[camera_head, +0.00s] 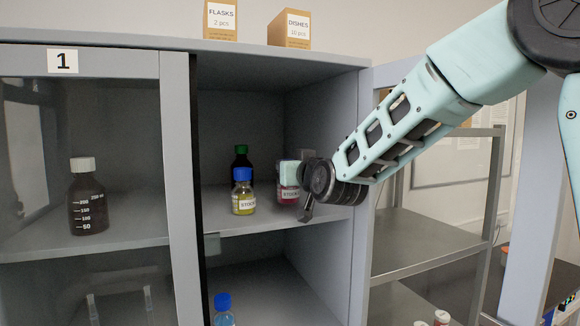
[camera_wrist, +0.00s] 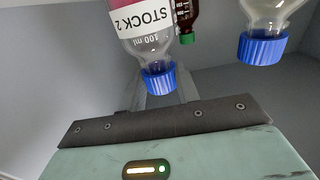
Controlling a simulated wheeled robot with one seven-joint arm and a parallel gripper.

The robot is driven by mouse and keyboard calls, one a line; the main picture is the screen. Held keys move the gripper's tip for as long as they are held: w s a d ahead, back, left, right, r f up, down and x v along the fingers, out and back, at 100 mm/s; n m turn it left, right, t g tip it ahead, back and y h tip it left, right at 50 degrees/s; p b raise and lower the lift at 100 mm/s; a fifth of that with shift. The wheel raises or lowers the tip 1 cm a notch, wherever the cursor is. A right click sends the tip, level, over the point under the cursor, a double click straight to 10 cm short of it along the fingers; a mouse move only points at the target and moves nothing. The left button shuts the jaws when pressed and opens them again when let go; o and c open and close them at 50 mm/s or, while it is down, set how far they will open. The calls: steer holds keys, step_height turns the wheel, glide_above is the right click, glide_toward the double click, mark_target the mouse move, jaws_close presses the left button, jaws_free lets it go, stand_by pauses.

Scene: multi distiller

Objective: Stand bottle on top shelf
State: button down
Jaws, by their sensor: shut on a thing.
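A clear STOCK 2 bottle with magenta liquid (camera_head: 289,194) is upright at the cabinet's upper shelf (camera_head: 275,219). I cannot tell whether its base touches the shelf. My gripper (camera_head: 289,174) is over its top and hides its cap in the head view. In the wrist view the bottle (camera_wrist: 147,38) appears upside down, its blue cap (camera_wrist: 159,80) between the fingers of my shut gripper (camera_wrist: 163,92). A yellow-liquid bottle with a blue cap (camera_head: 243,194) stands to its left, and a dark bottle with a green cap (camera_head: 241,160) stands behind that one.
The cabinet's right wall (camera_head: 346,140) is close to my wrist. A glass door (camera_head: 85,120) covers the left side, with a brown bottle (camera_head: 87,205) behind it. Another blue-capped bottle (camera_head: 223,312) is on the level below. Boxes (camera_head: 289,29) sit on top.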

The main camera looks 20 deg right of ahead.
steer(key=shift+f, duration=0.55)
steer(key=shift+f, duration=0.15)
steer(key=c, duration=1)
jaws_free()
steer(key=shift+c, duration=0.2)
steer(key=shift+r, duration=0.3)
steer(key=s+b, duration=0.5)
steer(key=s, duration=0.7)
steer(key=shift+f+b, duration=0.15)
steer(key=shift+b, duration=0.25)
